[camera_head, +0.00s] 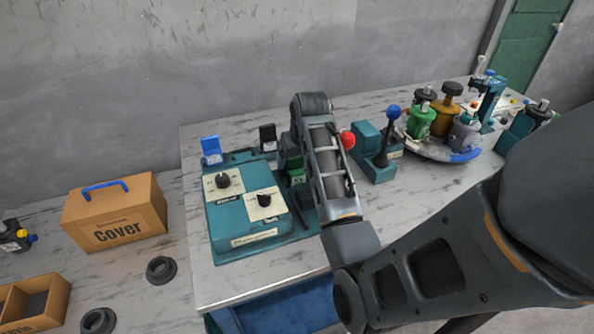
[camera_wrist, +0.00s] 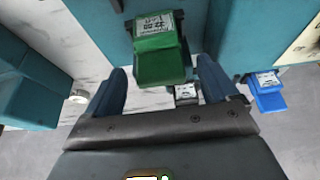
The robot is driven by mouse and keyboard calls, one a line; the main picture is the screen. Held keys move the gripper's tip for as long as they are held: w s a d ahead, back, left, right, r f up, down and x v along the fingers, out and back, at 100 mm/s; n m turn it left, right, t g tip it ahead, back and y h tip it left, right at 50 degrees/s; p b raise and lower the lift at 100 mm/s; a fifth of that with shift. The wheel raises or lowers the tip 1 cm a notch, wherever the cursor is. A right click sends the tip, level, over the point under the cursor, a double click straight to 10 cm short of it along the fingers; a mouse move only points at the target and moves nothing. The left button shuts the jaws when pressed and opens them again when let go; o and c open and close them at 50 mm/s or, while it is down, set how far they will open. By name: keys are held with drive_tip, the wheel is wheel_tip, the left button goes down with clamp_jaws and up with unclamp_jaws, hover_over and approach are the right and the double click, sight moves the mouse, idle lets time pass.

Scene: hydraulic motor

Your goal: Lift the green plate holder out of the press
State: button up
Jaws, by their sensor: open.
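The green plate holder (camera_wrist: 160,62) stands upright at the teal press (camera_wrist: 260,40) in the wrist view, with a white label on its top. A small part of the green plate holder (camera_head: 297,168) also shows in the head view beside my arm, which hides the rest. My gripper (camera_wrist: 164,80) is open, with one dark blue finger on each side of the holder's lower part in the picture. I see a gap at both sides and cannot tell any contact. The teal press (camera_head: 245,212) with two black knobs stands on the marble-topped table.
A blue holder (camera_head: 211,150) and a black holder (camera_head: 268,138) stand behind the press. A teal lever unit (camera_head: 374,153) and a tray of coloured parts (camera_head: 440,150) are to the right. A cardboard Cover box (camera_head: 115,212) is to the left.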

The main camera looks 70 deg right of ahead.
drive_tip(key=shift+w+f, duration=0.1)
drive_tip(key=shift+f, duration=0.25)
drive_tip(key=shift+c, duration=0.2)
drive_tip(key=c, duration=1.5)
drive_tip(key=shift+o, duration=0.2)
drive_tip(key=shift+r, duration=0.2)
